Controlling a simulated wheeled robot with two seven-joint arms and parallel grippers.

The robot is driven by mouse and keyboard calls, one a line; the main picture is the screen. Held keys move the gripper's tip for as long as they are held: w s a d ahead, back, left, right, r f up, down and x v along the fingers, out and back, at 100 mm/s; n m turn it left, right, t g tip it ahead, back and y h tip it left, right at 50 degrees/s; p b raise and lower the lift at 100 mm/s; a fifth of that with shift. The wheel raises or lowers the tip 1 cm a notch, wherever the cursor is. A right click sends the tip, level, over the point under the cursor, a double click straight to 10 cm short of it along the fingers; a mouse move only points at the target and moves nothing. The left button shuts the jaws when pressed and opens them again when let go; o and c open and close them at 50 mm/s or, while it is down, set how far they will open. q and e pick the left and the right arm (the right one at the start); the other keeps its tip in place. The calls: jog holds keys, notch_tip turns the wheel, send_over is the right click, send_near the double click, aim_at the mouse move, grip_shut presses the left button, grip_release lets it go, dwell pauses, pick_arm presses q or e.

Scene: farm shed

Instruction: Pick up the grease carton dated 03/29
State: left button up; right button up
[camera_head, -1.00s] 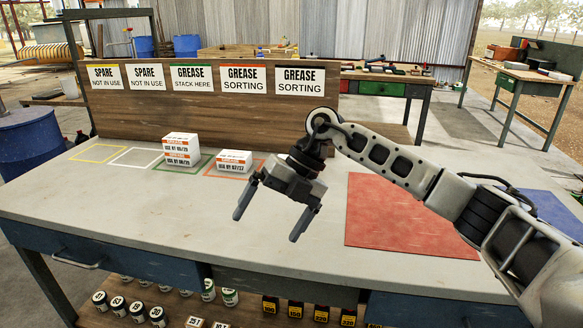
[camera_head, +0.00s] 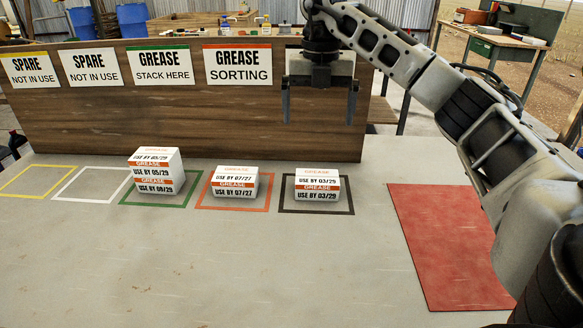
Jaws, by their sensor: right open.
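The grease carton dated 03/29 (camera_head: 317,186) is white with an orange band and sits alone inside the black outlined square (camera_head: 345,209). My right gripper (camera_head: 320,105) is open and empty, pointing down above the carton and clear of it, in front of the board. A carton dated 07/27 (camera_head: 235,184) sits in the orange outlined square (camera_head: 204,206). Two stacked cartons (camera_head: 155,172), the upper reading 05/29 and the lower seeming to read 06/29, sit in the green outlined square (camera_head: 128,203). My left gripper is out of view.
A wooden board (camera_head: 200,125) stands behind the cartons with signs for spare, stack here and sorting. The yellow square (camera_head: 38,181) and white square (camera_head: 92,184) are empty. A bare red mat (camera_head: 448,245) lies at right. The front tabletop is clear.

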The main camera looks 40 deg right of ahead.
notch_tip(320, 180, down, 5)
jog(key=b, duration=0.2)
send_over(317, 174)
notch_tip(317, 174, down, 4)
jog(key=shift+f, duration=0.1)
jog(key=shift+s+f+b, duration=0.15)
jog(key=shift+f+b, duration=0.2)
jog(key=shift+f, duration=2.8)
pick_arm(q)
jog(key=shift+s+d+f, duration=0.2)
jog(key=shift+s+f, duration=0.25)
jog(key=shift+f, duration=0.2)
pick_arm(e)
jog(key=c, duration=0.9)
